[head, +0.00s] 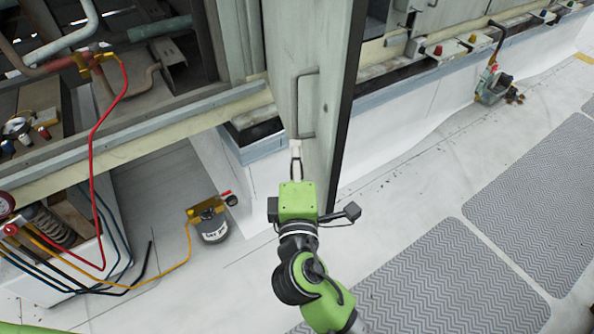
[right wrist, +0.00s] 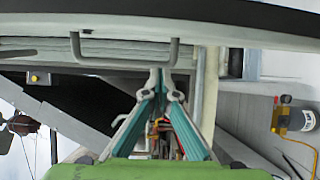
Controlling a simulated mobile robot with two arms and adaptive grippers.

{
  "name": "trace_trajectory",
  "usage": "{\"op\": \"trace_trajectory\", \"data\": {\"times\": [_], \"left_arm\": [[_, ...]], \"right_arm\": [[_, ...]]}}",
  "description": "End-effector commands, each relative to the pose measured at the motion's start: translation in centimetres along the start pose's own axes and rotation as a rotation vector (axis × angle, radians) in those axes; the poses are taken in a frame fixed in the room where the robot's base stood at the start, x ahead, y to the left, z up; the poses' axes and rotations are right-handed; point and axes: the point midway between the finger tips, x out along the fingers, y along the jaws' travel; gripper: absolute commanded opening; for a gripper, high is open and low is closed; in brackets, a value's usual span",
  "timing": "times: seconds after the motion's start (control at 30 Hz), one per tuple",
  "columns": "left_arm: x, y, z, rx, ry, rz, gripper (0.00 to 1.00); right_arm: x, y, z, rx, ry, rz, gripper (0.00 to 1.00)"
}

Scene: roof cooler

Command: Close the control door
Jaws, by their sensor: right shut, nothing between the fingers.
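The control door (head: 328,80) is a tall grey panel standing open at the top middle of the head view. It sticks out from the cooler housing. Its U-shaped handle (head: 315,106) is on the face toward the left and also shows in the right wrist view (right wrist: 125,60). My right gripper (head: 296,150) is shut and empty, with its tips just by the handle's lower end. In the right wrist view its fingers (right wrist: 160,82) meet near one end of the handle. I cannot tell whether they touch handle or door. My left gripper is out of view.
Left of the door are the open housing with pipes, a red hose (head: 92,150) and a grey canister (head: 212,226) on the floor. A gauge manifold stands at lower left.

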Motion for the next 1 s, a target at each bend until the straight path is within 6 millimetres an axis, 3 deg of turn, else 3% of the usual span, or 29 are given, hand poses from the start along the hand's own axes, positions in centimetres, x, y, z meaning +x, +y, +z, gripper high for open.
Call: {"op": "trace_trajectory", "data": {"times": [0.1, 0.23, 0.77, 1.0], "left_arm": [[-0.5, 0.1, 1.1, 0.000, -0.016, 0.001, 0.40], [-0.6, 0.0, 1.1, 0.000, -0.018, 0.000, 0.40], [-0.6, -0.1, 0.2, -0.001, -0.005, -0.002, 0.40], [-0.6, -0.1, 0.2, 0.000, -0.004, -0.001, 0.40]], "right_arm": [[0.3, 0.1, 2.1, -0.006, -0.001, 0.001, 0.00], [0.6, 0.0, 3.3, -0.003, 0.000, 0.000, 0.00], [0.7, -0.1, 4.0, -0.001, 0.002, -0.001, 0.00], [1.2, -0.1, 6.3, -0.006, 0.029, 0.000, 0.00]]}}
